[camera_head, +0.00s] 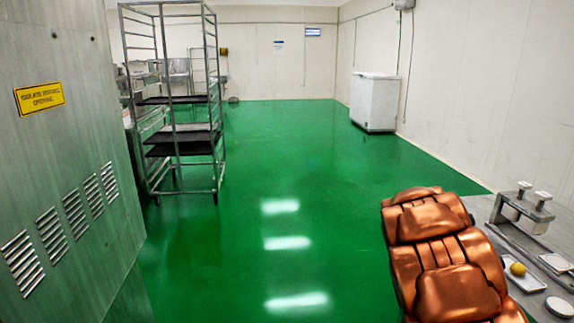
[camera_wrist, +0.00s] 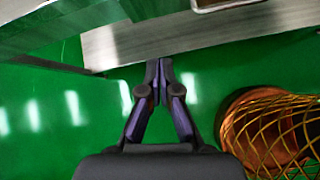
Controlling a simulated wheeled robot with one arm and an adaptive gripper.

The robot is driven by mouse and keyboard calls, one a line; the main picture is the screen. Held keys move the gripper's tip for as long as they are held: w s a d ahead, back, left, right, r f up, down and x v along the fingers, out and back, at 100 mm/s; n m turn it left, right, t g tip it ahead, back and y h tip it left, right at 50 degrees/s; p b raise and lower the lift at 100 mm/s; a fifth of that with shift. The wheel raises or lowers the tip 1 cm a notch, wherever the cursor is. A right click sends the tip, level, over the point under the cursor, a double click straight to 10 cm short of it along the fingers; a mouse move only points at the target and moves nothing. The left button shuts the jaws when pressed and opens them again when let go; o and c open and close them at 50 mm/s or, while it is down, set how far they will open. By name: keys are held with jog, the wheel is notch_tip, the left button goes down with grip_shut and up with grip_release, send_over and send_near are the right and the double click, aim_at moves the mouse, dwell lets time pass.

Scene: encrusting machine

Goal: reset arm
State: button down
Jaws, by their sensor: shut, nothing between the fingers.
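My gripper (camera_wrist: 158,66) shows in the wrist view with its two dark fingers together at the tips. It is shut and holds nothing. The fingertips point at the edge of a grey metal surface (camera_wrist: 150,38), with green floor below and around them. I cannot tell how far apart the tips and that edge are. In the head view my gripper does not show.
A metal table (camera_head: 482,208) at right bears a press-like device (camera_head: 522,208), a white tray (camera_head: 528,284) with a yellow ball (camera_head: 518,268), and white dishes. A rack (camera_head: 217,130) and a large metal cabinet (camera_head: 60,130) stand left. A white chest (camera_head: 374,102) stands behind. The middle floor (camera_head: 290,170) is clear.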

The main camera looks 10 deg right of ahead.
jog(key=s+a+r+m+y+p, duration=0.1)
jog(key=s+a+r+m+y, duration=0.2)
jog(key=s+a, duration=0.6)
jog(key=s+a+r+m+y+p, duration=0.2)
jog(key=s+a+r+m, duration=0.3)
jog(key=a, duration=1)
jog(key=s+a+r+m+g+y+p, duration=0.1)
jog(key=s+a+r+m, duration=0.4)
jog(key=s+a, duration=0.8)
jog(key=m+y+p, duration=0.1)
jog(key=m+y, duration=0.1)
jog(key=shift+s+y, duration=0.2)
jog(key=shift+y, duration=0.2)
jog(key=shift+a, duration=0.1)
